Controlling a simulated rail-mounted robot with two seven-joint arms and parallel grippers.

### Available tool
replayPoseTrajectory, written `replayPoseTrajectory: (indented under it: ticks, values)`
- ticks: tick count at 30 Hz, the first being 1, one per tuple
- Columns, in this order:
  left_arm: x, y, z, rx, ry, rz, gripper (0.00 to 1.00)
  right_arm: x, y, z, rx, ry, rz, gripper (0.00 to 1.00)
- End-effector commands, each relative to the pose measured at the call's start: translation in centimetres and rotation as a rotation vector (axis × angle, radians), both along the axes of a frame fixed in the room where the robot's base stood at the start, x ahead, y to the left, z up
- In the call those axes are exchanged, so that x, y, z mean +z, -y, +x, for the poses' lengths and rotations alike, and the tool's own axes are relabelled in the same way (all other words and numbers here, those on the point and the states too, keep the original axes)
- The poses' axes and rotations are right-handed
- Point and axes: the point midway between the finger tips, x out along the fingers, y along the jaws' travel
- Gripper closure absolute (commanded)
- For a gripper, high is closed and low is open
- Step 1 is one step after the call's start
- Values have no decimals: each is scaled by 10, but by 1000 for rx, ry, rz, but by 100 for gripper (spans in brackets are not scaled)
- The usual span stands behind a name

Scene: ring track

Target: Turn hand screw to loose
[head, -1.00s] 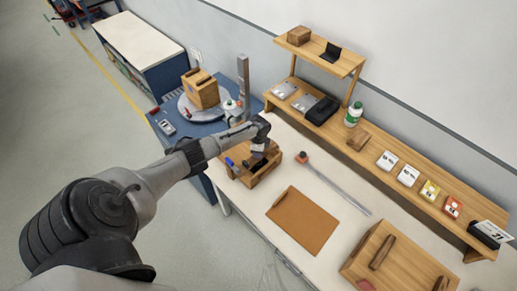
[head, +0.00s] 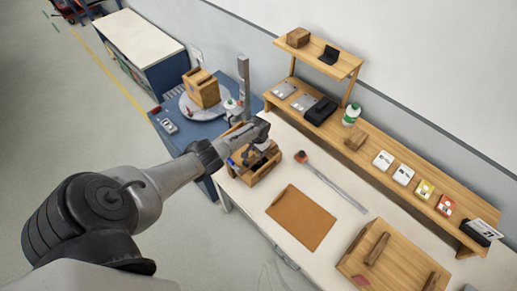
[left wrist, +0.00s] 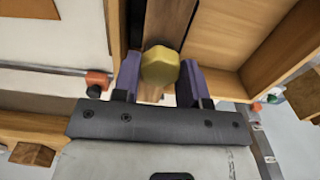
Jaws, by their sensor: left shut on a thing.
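My left gripper (head: 262,147) is over the open wooden tool box (head: 267,173) on the white bench. In the left wrist view its two purple fingers (left wrist: 160,78) are shut on a yellow, faceted knob (left wrist: 160,63). The knob looks like a tool's handle end. A brown wooden piece (left wrist: 168,25) runs behind it, between the light wooden walls. I cannot tell whether the knob belongs to the hand screw, because the gripper hides most of it. My right gripper is in neither view.
A brown board (head: 302,217) and a long metal bar clamp (head: 330,183) lie on the bench. A wooden box (head: 365,265) stands front right. A shelf (head: 410,197) with bottle and cartons lines the wall.

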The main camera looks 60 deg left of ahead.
Motion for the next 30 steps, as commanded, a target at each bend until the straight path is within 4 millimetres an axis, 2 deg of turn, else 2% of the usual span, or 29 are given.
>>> replayPoseTrajectory:
  ticks: [18,30]
  values:
    - [2,1,1,547,-2,1,84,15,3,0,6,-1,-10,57]
    - [1,1,1,743,-2,2,84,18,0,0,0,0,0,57]
